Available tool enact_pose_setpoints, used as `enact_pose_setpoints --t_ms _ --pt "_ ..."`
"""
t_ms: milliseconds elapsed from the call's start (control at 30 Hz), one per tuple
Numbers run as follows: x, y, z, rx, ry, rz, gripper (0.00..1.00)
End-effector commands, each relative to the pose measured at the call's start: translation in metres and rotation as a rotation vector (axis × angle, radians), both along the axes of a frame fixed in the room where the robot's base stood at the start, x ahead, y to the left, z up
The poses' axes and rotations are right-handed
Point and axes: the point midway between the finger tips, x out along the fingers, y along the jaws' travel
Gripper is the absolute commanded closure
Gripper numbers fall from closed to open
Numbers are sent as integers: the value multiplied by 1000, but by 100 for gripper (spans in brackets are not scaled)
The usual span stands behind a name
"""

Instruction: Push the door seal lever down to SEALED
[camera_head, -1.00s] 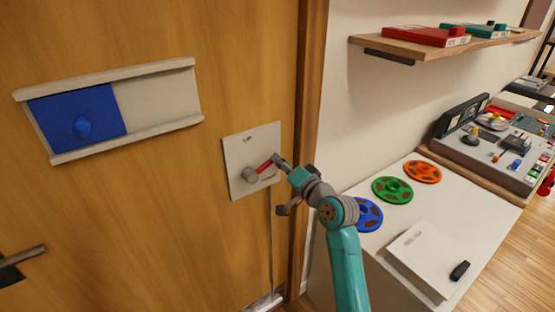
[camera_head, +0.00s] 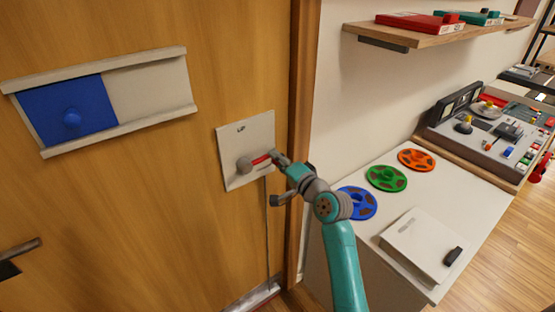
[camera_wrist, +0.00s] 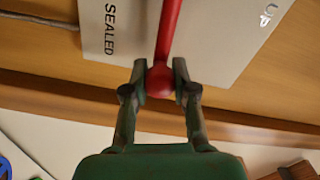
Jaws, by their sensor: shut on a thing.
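The door seal lever is a red rod (camera_head: 261,160) on a pale plate (camera_head: 232,148) fixed to the wooden door. Its grey pivot is at the left, and the rod points right with a slight upward tilt. My gripper (camera_head: 278,158) is at the rod's right end. In the wrist view, the lever's red ball end (camera_wrist: 160,82) sits between the two fingertips of my gripper (camera_wrist: 160,78), which are shut on it. The word SEALED reads on the plate (camera_wrist: 200,35) beside the rod, and another marking is on the rod's other side, partly legible.
A blue sliding panel (camera_head: 70,112) in pale rails is left of the plate, with a door handle (camera_head: 20,250) below. The door frame (camera_head: 302,110) stands close to my gripper. Right of it are a white cabinet (camera_head: 405,170) with coloured reels, a shelf (camera_head: 440,34) and a console (camera_head: 480,140).

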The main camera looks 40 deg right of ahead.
Motion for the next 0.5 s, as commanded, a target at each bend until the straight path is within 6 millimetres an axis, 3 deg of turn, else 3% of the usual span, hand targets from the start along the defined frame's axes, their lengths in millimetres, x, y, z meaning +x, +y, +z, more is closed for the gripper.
enact_pose_setpoints --t_ms 100,133,200,233,500 --pt "0 0 -3 1 5 -1 100" --pt "0 0 -3 1 5 -1 69" --pt "0 0 -3 1 5 -1 51" --pt "0 0 -2 1 4 0 47" --pt "0 0 -2 0 3 0 47"
